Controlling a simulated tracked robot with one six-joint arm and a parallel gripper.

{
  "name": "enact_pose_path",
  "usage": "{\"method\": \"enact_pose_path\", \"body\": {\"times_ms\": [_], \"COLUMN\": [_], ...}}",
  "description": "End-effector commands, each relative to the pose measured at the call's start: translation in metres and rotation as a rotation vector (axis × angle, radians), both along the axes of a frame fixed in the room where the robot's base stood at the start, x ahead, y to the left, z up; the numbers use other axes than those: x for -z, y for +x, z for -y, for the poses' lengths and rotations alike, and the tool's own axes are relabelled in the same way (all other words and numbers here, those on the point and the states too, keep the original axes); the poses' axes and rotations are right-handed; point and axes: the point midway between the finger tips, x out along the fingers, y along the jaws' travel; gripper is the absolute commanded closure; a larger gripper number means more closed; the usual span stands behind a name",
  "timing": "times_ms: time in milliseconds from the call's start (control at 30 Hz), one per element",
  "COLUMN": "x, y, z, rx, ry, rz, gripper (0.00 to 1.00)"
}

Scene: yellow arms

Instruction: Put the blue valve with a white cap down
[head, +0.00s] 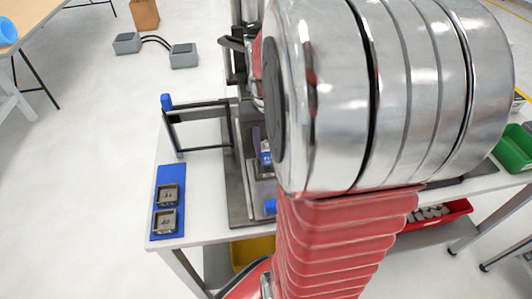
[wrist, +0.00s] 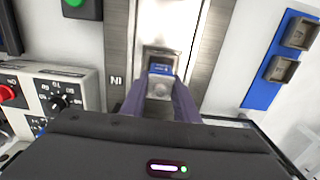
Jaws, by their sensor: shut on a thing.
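The blue valve with a white cap (wrist: 161,69) is between the purple fingers of my gripper (wrist: 160,88) in the wrist view. The gripper is shut on it, with a pale rounded part showing between the fingers. A light metal surface lies beyond the valve; I cannot tell whether the valve touches it. In the head view, a small blue part, apparently the valve (head: 265,158), shows beside a purple finger at the machine on the table. My arm hides much of the gripper there.
A blue mat (head: 155,232) with two square metal blocks lies at the table's left; it also shows in the wrist view (wrist: 262,92). A control box (wrist: 75,82) with a red button and dial stands left. Red (head: 455,207) and green (head: 516,142) bins are at right.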

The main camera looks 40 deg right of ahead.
Motion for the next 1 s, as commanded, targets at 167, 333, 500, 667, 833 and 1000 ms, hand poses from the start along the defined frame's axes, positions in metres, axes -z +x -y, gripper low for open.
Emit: {"method": "enact_pose_path", "body": {"times_ms": [167,333,500,667,833,1000], "x": [0.023,0.031,0.030,0.032,0.032,0.032], "y": [-0.001,0.000,0.000,0.000,0.000,0.000], "z": [0.000,0.000,0.000,0.000,0.000,0.000], "rx": [0.001,0.001,0.001,0.002,0.001,0.001], "ry": [0.002,0.000,0.000,0.001,0.001,0.000], "rz": [-0.003,0.000,0.000,-0.001,-0.001,0.000], "gripper": [0.95,0.95,0.95,0.71,0.59,0.54]}}
